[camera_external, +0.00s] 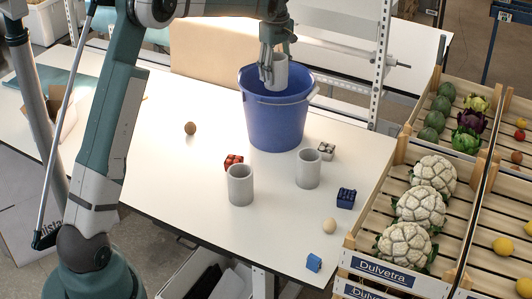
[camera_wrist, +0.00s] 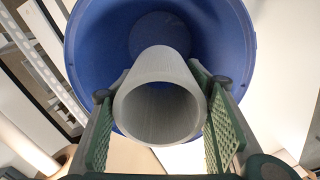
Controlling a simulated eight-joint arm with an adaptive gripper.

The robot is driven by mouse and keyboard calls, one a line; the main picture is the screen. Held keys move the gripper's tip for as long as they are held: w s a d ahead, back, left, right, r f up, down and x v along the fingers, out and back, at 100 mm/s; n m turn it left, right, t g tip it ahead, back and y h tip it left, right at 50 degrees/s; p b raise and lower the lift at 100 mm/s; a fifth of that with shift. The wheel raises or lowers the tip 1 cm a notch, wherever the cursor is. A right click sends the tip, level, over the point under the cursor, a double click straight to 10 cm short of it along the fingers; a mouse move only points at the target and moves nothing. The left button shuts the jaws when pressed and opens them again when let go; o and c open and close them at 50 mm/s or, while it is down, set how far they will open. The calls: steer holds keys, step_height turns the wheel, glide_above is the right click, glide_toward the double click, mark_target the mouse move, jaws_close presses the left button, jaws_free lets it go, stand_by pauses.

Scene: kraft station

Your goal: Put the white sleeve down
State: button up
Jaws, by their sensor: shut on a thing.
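My gripper (camera_external: 267,73) is shut on a white sleeve (camera_external: 278,74), a short hollow tube. It holds the sleeve over the blue bucket (camera_external: 274,123), at about the height of the rim. In the wrist view the sleeve (camera_wrist: 160,70) lies between the two green-padded fingers (camera_wrist: 160,125), its open end toward the camera, with the bucket's inside (camera_wrist: 215,45) beyond it. Two other sleeves stand upright on the table, one at front left (camera_external: 240,186) and one to its right (camera_external: 308,169). I cannot tell whether the held sleeve touches the bucket.
On the white table (camera_external: 160,165) are a brown egg (camera_external: 190,128), a pale egg (camera_external: 329,225), a red brick (camera_external: 233,161), a grey brick (camera_external: 326,151) and blue bricks (camera_external: 346,198). A crate of cauliflowers (camera_external: 352,258) stands at the right.

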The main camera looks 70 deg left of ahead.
steer(key=shift+f+b, duration=0.45)
steer(key=shift+f, duration=1.35)
steer(key=o, duration=0.9)
